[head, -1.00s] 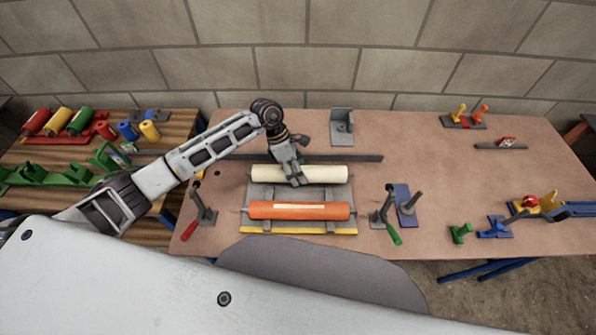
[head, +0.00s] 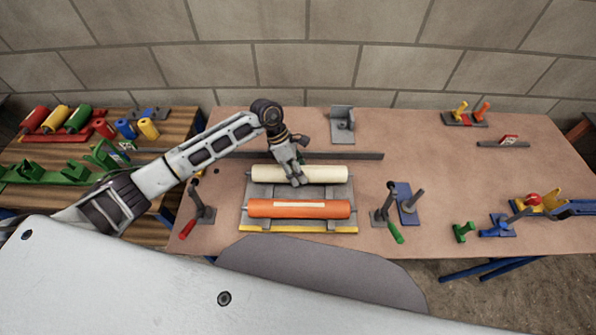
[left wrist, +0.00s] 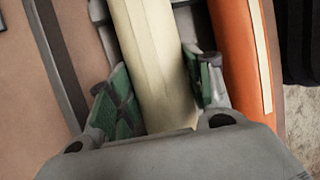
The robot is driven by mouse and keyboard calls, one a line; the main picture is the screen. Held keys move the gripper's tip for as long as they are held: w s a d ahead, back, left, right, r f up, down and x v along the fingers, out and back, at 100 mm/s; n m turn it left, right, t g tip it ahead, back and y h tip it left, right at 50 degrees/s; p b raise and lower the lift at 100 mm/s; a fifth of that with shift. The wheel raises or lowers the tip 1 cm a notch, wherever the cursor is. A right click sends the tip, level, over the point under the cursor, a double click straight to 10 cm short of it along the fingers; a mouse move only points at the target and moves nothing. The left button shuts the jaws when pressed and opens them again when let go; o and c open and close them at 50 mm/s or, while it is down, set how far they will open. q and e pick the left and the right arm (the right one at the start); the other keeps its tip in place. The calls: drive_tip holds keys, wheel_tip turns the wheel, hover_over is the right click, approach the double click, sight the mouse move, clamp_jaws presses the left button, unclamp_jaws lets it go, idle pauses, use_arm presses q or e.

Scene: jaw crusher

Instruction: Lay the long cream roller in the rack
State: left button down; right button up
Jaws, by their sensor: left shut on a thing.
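The long cream roller (head: 325,174) lies level along the back part of the grey rack (head: 350,194), behind and parallel to an orange roller (head: 330,210). In the left wrist view the cream roller (left wrist: 150,50) runs between the green-padded fingers of my left gripper (left wrist: 160,95). Whether the roller's ends rest fully in the rack, I cannot tell. My right gripper is not in view.
Levers with a red handle (head: 188,228) and a green handle (head: 396,233) stand left and right of the rack. A dark bar (head: 345,156) lies behind it. A grey bracket (head: 342,126) stands further back. The table's middle right is clear.

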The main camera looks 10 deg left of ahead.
use_arm(q)
drive_tip(key=shift+f+b, duration=0.5)
idle(0.3)
drive_tip(key=shift+f+b, duration=0.25)
drive_tip(key=shift+b, duration=0.05)
drive_tip(key=c, duration=0.5)
unclamp_jaws()
drive_tip(key=shift+c, duration=0.2)
drive_tip(key=shift+f, duration=0.15)
drive_tip(key=shift+v, duration=4.1)
drive_tip(key=shift+d, duration=0.1)
drive_tip(key=shift+r, duration=0.2)
